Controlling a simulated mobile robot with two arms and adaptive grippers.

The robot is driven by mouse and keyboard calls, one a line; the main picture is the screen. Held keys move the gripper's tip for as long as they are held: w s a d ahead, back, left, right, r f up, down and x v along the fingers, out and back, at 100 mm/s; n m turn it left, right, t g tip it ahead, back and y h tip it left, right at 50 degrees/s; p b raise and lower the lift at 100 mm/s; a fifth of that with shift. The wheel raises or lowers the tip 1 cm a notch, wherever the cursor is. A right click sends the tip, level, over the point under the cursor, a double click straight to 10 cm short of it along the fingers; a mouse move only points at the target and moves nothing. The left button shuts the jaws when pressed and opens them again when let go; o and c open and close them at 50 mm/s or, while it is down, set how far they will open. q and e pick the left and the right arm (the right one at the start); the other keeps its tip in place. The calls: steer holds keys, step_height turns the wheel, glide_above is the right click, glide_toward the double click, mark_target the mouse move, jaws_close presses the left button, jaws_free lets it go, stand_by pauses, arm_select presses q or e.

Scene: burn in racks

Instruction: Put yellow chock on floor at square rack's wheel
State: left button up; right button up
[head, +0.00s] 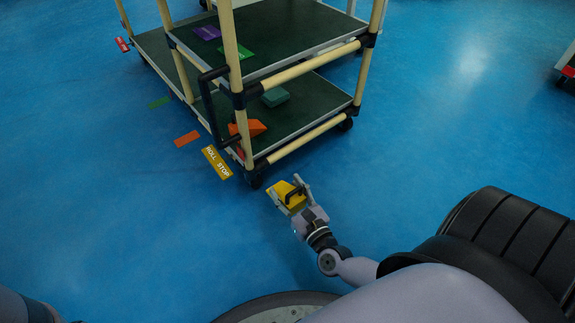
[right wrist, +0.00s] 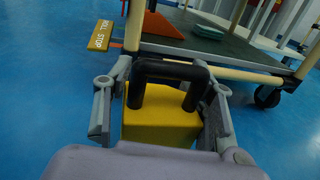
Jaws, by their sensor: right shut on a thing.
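A yellow chock (head: 287,193) with a black handle is held in my right gripper (head: 294,191), low over the blue floor just in front of the rack's near corner. In the right wrist view the yellow chock (right wrist: 160,125) sits between the two grey fingers, its black handle upright on top. The rack (head: 310,135) has cream posts, dark green shelves and black wheels. Its near corner wheel (head: 255,182) is a short way left of the chock, apart from it. Another wheel (right wrist: 268,96) shows at right in the wrist view. My left gripper is not seen.
An orange wedge (head: 254,128) and a teal block (head: 275,96) are on the lower shelf. Floor in front is clear.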

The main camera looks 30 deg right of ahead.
step_height(320, 180, down, 12)
steer(key=b, duration=0.7)
steer(key=shift+r+b, duration=0.1)
steer(key=shift+b, duration=0.25)
steer(key=shift+r, duration=0.1)
steer(key=o, duration=0.9)
steer(key=shift+f, duration=0.25)
steer(key=o, duration=0.5)
steer(key=shift+o, duration=0.2)
